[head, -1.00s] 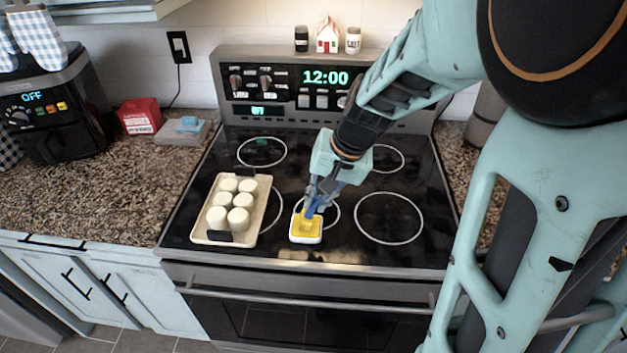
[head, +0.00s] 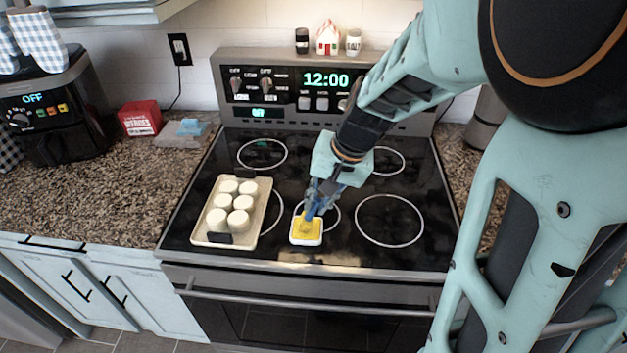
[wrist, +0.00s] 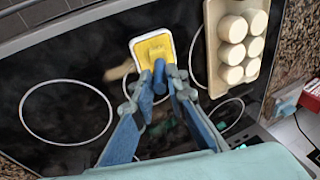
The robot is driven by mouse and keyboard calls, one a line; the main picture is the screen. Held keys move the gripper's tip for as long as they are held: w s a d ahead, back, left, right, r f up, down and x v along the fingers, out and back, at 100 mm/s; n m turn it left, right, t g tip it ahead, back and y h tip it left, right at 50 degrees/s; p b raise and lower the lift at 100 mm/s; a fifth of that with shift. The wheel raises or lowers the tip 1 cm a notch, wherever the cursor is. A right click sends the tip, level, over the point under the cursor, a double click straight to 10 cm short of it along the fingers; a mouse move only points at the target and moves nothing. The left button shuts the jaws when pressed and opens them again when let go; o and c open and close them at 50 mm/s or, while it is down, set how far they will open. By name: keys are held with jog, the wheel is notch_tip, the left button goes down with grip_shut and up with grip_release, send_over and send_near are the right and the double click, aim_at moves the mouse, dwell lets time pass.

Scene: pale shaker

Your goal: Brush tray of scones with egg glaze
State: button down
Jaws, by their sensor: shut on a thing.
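The tray (head: 211,239) lies on the left front of the stove, with several round white scones (head: 228,208) on it. The scones and tray also show at the upper right of the wrist view (wrist: 232,40). A small white dish of yellow egg glaze (head: 306,229) stands on the cooktop right of the tray. My gripper (head: 313,203) is above the dish, shut on a blue-handled brush (wrist: 159,75). The brush points down into the dish. Its tip is at the yellow glaze, and I cannot tell how deep it is.
The black glass cooktop (head: 340,245) is clear right of the dish. The stove's back panel (head: 290,85) carries small shakers and a little house. On the left counter are an air fryer (head: 50,115), a red box (head: 140,118) and a blue item on a grey board (head: 180,132).

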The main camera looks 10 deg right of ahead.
jog(key=shift+r+p, duration=2.4)
jog(key=shift+r, duration=1.1)
jog(key=shift+f, duration=0.1)
